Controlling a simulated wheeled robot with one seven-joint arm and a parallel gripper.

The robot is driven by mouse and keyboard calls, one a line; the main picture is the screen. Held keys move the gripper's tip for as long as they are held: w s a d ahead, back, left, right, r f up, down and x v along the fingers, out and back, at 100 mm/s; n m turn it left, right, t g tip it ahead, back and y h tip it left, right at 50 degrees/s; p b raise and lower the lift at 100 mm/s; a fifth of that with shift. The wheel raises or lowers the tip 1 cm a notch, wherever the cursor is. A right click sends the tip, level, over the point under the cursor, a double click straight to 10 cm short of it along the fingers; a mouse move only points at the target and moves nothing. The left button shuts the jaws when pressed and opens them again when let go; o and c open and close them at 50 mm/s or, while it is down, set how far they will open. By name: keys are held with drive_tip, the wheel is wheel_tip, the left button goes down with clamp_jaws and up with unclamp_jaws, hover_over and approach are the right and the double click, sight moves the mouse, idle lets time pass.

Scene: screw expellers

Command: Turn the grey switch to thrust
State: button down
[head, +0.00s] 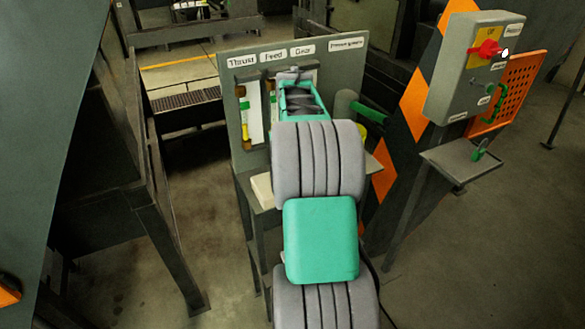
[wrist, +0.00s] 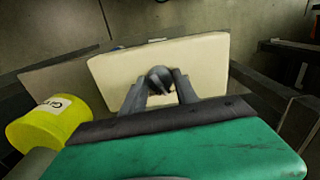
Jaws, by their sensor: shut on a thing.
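The grey switch knob (wrist: 160,76) is a dark, rounded knob in the middle of a cream plate (wrist: 205,58) in the wrist view. My gripper (wrist: 159,84) has its two grey fingers closed on either side of the knob. Part of a cream block (head: 262,190), likely the same plate, shows beside my arm in the head view. My arm hides the knob and my fingertips there. The "Thrust" label (head: 240,61) is at the upper left of the grey board (head: 239,161). I cannot read the knob's pointing direction.
The board also carries "Feed" and "Gear" labels and gauge tubes (head: 244,112). A yellow labelled container (wrist: 48,124) stands left of the plate in the wrist view. A grey box (head: 469,65) with a red switch (head: 485,53) stands right, above a small shelf (head: 462,161).

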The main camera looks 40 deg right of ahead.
drive_tip(key=c, duration=0.9)
unclamp_jaws()
drive_tip(key=shift+c, duration=0.2)
wheel_tip(320, 180, up, 8)
drive_tip(key=shift+f+b, duration=0.1)
drive_tip(key=shift+b, duration=0.2)
